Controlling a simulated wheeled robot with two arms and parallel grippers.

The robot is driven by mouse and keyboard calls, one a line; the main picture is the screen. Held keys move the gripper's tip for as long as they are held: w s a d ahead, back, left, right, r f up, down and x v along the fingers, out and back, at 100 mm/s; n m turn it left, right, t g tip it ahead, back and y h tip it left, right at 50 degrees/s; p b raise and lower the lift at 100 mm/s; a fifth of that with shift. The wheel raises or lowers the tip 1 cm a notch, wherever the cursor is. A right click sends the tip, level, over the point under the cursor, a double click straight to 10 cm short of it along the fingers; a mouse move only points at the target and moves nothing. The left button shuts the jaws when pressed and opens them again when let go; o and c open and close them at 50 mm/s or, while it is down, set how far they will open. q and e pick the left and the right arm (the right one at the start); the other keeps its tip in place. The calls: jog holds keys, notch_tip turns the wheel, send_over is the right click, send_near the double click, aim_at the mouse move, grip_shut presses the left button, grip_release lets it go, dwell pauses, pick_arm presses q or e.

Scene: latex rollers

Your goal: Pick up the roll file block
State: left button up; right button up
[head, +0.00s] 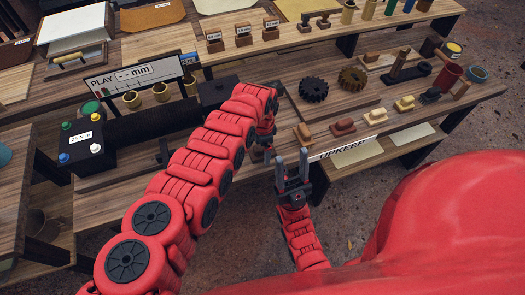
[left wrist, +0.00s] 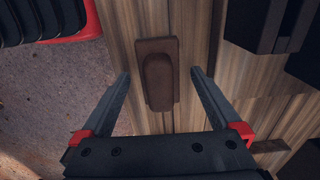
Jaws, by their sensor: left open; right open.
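A dark brown block (left wrist: 158,75) with a flat base and a raised rounded top lies on the wooden surface in the left wrist view. It looks like the roll file block, though no label shows. My left gripper (left wrist: 160,80) is open, with one finger on each side of the block and a gap on both sides. My right gripper (head: 291,168) is open and empty, fingers up, in front of the shelf edge.
The UPKEEP sign (head: 347,148) is on the shelf front. A brown block (head: 303,133), a reddish block (head: 343,127) and yellowish blocks (head: 404,104) stand to the right. The floor (left wrist: 45,105) is left of the edge.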

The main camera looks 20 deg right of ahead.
pick_arm(q)
grip_shut()
dwell(0.4)
jog(key=shift+r, duration=0.2)
